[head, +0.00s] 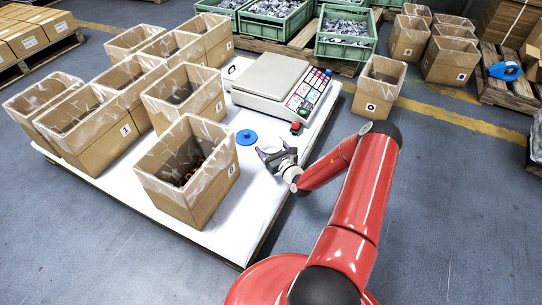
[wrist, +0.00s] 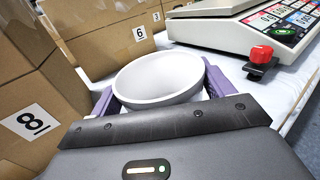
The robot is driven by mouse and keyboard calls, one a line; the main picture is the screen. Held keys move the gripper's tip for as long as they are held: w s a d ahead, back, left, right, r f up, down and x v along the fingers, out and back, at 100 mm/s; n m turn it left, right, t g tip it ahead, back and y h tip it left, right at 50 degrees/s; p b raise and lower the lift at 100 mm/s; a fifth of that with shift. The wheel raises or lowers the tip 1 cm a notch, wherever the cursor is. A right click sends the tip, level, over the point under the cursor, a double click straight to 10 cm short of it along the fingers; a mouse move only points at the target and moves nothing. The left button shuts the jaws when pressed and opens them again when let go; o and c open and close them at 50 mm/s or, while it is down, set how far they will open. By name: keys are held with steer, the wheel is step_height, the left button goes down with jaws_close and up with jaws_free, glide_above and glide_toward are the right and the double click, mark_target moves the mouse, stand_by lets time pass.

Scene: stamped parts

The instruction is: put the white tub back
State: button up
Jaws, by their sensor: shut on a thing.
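The white tub (head: 271,146) is small, round and open at the top. It sits between the purple fingers of my gripper (head: 270,153), over the right part of the white table (head: 262,200). In the wrist view the tub (wrist: 158,77) looks empty, and my gripper (wrist: 160,92) is shut on it with a finger on each side. Whether its base touches the table is hidden. A blue round disc (head: 246,137) with a raised middle lies on the table just left of the tub.
A lined cardboard box (head: 187,196) stands left of my gripper; its label 8 (wrist: 32,122) shows close by in the wrist view. Several more boxes stand behind it. The front right table is clear.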

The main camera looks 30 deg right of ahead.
mark_target(266, 148)
steer(key=shift+f+b, duration=0.35)
steer(key=shift+f, duration=1.6)
steer(key=shift+f, duration=0.15)
